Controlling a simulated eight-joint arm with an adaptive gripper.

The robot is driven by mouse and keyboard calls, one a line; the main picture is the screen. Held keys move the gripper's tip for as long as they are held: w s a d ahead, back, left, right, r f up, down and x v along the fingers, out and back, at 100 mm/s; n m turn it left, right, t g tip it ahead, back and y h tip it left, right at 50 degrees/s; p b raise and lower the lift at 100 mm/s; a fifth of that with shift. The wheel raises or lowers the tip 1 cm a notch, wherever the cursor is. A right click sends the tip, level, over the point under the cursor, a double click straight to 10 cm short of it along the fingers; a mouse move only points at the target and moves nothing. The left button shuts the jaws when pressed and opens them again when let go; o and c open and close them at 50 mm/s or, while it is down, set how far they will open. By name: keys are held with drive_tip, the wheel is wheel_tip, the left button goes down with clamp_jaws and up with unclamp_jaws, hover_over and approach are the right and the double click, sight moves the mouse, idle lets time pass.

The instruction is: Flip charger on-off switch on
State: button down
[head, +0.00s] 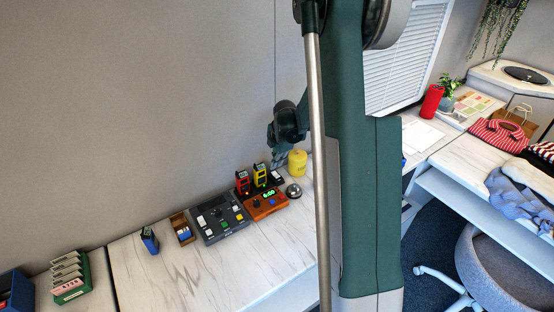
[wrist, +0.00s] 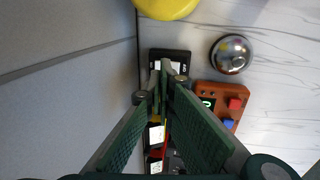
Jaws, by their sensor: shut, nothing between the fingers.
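A small black unit with a white face (wrist: 183,55), likely the charger or part of it, lies against the wall in the wrist view; it also shows in the head view (head: 277,177). Small marks show on its face, but I cannot read the switch position. My gripper (wrist: 164,72) is shut and empty, its fingertips over this unit and hiding part of it. I cannot tell whether they touch it. In the head view my gripper (head: 279,158) is by the wall, above the black unit, partly behind my arm.
A yellow canister (head: 297,163) and a silver bell (head: 294,191) stand close to the unit. A yellow handset (head: 260,175) and a red handset (head: 243,184) stand beside it. An orange control box (head: 266,207) and a dark panel (head: 219,218) lie in front.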

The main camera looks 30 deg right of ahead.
sight(274, 172)
drive_tip(key=shift+b+x, duration=0.3)
drive_tip(key=shift+x, duration=1.9)
drive_tip(key=shift+w+f+b, duration=0.15)
drive_tip(key=shift+f+b, duration=0.35)
drive_tip(key=shift+b, duration=0.1)
drive_tip(key=shift+w, duration=0.1)
